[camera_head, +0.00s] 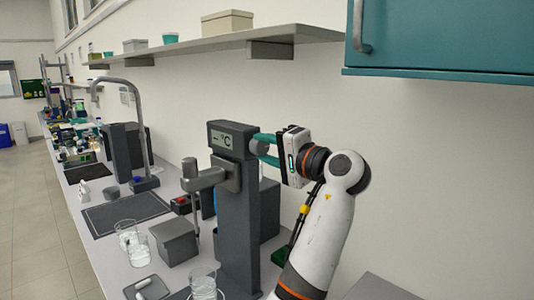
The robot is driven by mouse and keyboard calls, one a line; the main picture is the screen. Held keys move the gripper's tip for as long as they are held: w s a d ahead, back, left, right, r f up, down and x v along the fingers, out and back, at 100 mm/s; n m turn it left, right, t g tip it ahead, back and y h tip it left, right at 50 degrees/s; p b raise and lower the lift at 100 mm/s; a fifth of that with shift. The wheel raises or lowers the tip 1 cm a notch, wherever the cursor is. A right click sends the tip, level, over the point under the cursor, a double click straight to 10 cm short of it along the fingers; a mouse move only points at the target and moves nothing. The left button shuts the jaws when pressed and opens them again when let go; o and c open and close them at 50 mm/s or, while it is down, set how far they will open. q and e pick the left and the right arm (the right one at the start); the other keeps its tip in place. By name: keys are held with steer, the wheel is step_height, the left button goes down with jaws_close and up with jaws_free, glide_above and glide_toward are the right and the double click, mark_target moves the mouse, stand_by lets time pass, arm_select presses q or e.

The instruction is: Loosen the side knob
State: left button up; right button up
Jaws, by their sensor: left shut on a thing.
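The rig is a dark grey column (240,230) with a small display (221,139) reading "– °C" at its top. A side arm with a grey cylinder (204,179) and a thin vertical rod sticks out to the left of the column. My left gripper (257,145) reaches in from the right, with its teal fingers against the right side of the column's head. It is shut on the side knob there, which the fingers and the head mostly hide. My right gripper is not in view.
A grey block (175,242), glass beakers (138,246) and a small tray (149,289) stand left of the column. A dark mat (126,213) and a curved tap (148,130) are farther back. A shelf (205,50) and teal cabinet (447,38) hang above.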

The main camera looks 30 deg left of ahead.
arm_select(q)
steer(key=shift+f, duration=0.15)
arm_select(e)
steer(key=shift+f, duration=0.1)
arm_select(q)
steer(key=o, duration=1)
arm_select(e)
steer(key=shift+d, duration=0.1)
